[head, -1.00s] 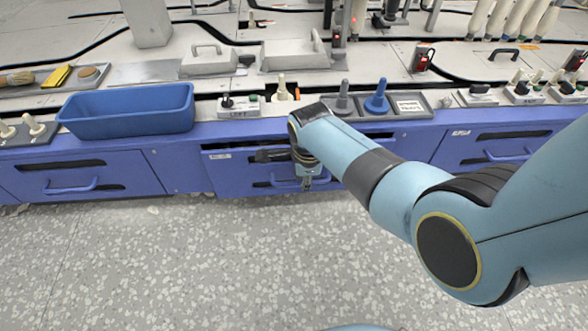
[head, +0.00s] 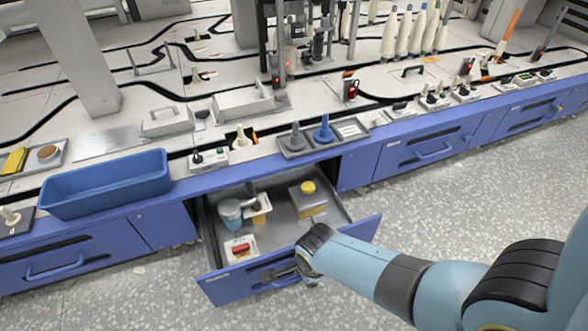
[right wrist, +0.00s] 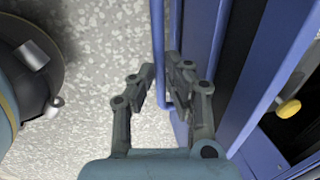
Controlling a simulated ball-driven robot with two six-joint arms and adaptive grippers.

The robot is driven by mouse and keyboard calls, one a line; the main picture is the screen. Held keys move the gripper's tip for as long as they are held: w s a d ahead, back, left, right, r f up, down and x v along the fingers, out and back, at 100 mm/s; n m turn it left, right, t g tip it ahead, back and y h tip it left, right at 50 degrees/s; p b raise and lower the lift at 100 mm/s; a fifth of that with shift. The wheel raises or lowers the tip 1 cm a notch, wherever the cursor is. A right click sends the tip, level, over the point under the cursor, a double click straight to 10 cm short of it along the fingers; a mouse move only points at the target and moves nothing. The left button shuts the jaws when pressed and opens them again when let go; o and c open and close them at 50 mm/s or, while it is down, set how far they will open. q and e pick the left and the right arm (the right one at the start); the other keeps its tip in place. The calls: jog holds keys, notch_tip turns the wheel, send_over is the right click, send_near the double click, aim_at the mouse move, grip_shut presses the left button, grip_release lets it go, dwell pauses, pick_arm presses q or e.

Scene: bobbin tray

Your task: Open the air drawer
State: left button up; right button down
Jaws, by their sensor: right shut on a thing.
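The air drawer (head: 228,288), with a blue front and grey inside, stands pulled out from the blue bench in the head view. Its blue bar handle (right wrist: 158,40) runs between the fingers of my right gripper (right wrist: 161,68) in the right wrist view. My right gripper (head: 303,270) is shut on the handle at the drawer front; my forearm and wrist partly hide the grip in the head view. Inside the drawer are a grey cup-like item (head: 230,211), a red piece on a white plate (head: 241,248) and a yellow-topped item (head: 308,187). My left gripper is not in view.
A blue bin (head: 105,186) sits on the bench edge at left. Grey and blue cones (head: 324,131) and small switch boxes stand along the edge above the drawer. Other closed drawers (head: 428,150) lie to the right. The speckled floor in front is clear.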

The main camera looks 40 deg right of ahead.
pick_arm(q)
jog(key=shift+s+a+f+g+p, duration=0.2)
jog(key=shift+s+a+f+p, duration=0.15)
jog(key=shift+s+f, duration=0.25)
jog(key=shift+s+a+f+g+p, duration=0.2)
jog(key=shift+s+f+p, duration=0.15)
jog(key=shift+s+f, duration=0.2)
pick_arm(e)
jog(key=s+a, duration=0.2)
jog(key=s, duration=0.4)
jog(key=shift+s, duration=0.3)
jog(key=c, duration=1.4)
grip_release()
jog(key=shift+o, duration=0.2)
notch_tip(320, 180, up, 12)
jog(key=s, duration=0.2)
jog(key=shift+a+f, duration=0.15)
jog(key=shift+a, duration=0.1)
jog(key=shift+s, duration=0.15)
